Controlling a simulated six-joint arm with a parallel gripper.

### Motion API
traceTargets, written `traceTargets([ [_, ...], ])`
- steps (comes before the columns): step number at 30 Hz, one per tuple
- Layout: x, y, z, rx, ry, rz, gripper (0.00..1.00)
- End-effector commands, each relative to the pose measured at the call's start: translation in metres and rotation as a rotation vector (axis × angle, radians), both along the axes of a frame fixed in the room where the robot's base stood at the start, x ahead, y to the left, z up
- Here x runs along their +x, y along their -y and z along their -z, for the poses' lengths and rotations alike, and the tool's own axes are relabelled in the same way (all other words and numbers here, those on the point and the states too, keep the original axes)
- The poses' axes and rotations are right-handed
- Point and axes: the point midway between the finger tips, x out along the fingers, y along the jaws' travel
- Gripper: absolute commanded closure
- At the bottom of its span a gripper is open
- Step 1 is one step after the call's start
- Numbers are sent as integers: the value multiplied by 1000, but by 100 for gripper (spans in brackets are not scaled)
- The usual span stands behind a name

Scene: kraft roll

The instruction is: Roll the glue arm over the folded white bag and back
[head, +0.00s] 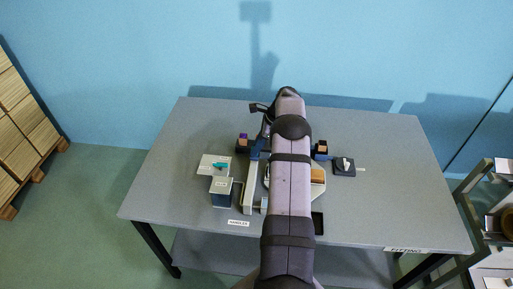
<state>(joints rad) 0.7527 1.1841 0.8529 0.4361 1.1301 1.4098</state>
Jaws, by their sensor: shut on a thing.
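My gripper (262,136) is small and dark in the head view, beyond the middle of the table, beside the far end of my arm. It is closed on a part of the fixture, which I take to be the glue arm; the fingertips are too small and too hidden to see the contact. A long pale bar (248,196) with a blue upper part runs toward the near edge, left of my arm. A pale plate with a tan piece (318,176) shows at my arm's right side. I cannot make out the folded white bag; my arm covers the middle of the fixture.
A white plate (207,168) with a teal item (220,165) and a blue box (222,194) stand left. A black pad (344,167) with a white item lies right. The grey table (400,200) is clear at far right and far left.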

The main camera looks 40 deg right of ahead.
Motion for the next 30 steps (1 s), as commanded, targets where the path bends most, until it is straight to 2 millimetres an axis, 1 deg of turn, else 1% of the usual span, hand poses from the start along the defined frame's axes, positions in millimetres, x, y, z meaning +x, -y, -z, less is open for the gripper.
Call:
traceTargets([
  [3,0,0,-1,-2,2,0,100],
  [4,0,0,-1,-2,2,0,71],
  [5,0,0,-1,-2,2,0,64],
  [6,0,0,-1,-1,1,-1,59],
  [14,0,0,0,-1,1,0,59],
  [19,-2,2,-6,-1,1,1,59],
  [23,-6,7,-19,-1,3,1,59],
  [30,-15,16,-49,-3,3,1,59],
])
